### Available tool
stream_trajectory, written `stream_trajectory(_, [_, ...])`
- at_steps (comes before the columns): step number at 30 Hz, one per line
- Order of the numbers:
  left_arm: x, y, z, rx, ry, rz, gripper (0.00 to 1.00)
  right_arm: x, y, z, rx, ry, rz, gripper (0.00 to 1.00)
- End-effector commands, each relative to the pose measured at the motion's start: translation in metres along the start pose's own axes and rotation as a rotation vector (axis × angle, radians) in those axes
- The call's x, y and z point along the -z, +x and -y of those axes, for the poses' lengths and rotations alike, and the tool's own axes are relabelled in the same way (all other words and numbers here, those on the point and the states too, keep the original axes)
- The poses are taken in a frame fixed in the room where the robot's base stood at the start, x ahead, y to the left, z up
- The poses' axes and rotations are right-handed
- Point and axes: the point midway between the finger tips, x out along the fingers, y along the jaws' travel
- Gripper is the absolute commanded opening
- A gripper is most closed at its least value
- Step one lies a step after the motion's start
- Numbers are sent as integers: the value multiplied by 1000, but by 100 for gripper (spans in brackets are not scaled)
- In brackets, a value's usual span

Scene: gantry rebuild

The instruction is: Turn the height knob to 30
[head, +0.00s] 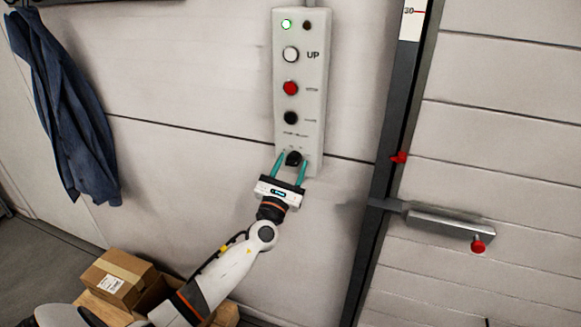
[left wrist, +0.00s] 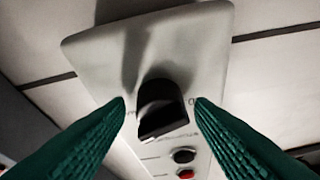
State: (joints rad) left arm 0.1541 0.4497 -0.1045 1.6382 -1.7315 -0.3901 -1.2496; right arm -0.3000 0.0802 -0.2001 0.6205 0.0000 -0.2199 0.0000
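The height knob (head: 293,158) is a black rotary knob at the bottom of the grey control panel (head: 308,130) on the wall. In the left wrist view the knob (left wrist: 161,108) sits between the two green fingers, with a gap on each side. My left gripper (head: 292,161) is open around the knob; it also shows in the left wrist view (left wrist: 160,102). The knob's scale marks are too small or hidden to read. A tall scale (head: 412,20) at the top right carries a "30" mark with a red line. My right gripper is not in view.
Above the knob are a black button (head: 291,118), a red button (head: 290,88), a white UP button (head: 290,54) and a lit green lamp (head: 286,24). A dark post with a red pointer (head: 399,157) and a grey arm (head: 440,220) stands right. Boxes (head: 122,278) lie lower left.

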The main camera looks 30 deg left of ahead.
Motion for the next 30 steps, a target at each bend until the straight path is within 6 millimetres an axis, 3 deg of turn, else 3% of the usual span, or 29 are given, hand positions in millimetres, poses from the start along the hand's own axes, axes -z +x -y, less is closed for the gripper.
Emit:
stream_trajectory(1, [0,0,0,0,0,0,40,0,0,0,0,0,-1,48])
stream_trajectory(6, [0,0,0,0,0,0,12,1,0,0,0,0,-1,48])
stream_trajectory(7, [0,0,0,0,0,0,11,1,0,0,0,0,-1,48])
stream_trajectory(19, [0,-1,-1,35,-84,4,11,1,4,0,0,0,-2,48])
stream_trajectory(30, [1,0,-4,149,-369,22,11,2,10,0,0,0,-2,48])
